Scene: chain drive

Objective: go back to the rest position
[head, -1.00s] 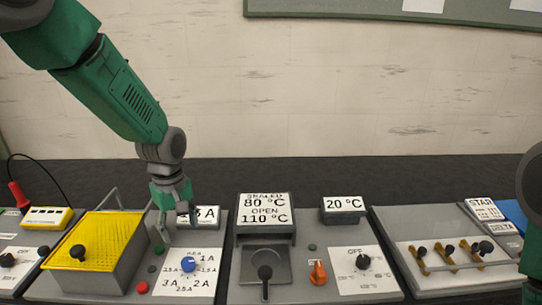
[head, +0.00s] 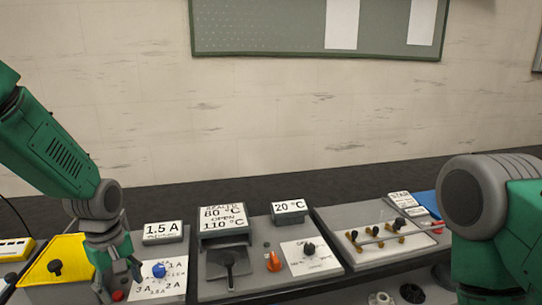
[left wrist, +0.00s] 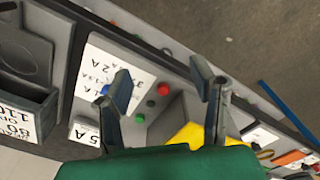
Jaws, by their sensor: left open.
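My left gripper (head: 118,279) hangs open and empty at the lower left of the head view, over the current panel. In the left wrist view its two fingers (left wrist: 163,80) stand apart with nothing between them. The blue knob (head: 159,270) on its white dial is just right of the fingers. The red button (head: 118,296) is just below them in the picture, and also shows in the left wrist view (left wrist: 163,89). The display (head: 163,231) behind reads 1.5 A. Of my right arm only upper links show at the right; its gripper is out of view.
A yellow-topped box (head: 60,251) stands left of my left gripper, partly hidden by my arm. To the right are the 80/110 °C box (head: 224,217), an orange knob (head: 273,262), a 20 °C display (head: 289,206) and a terminal panel (head: 345,222). Space above the panels is clear.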

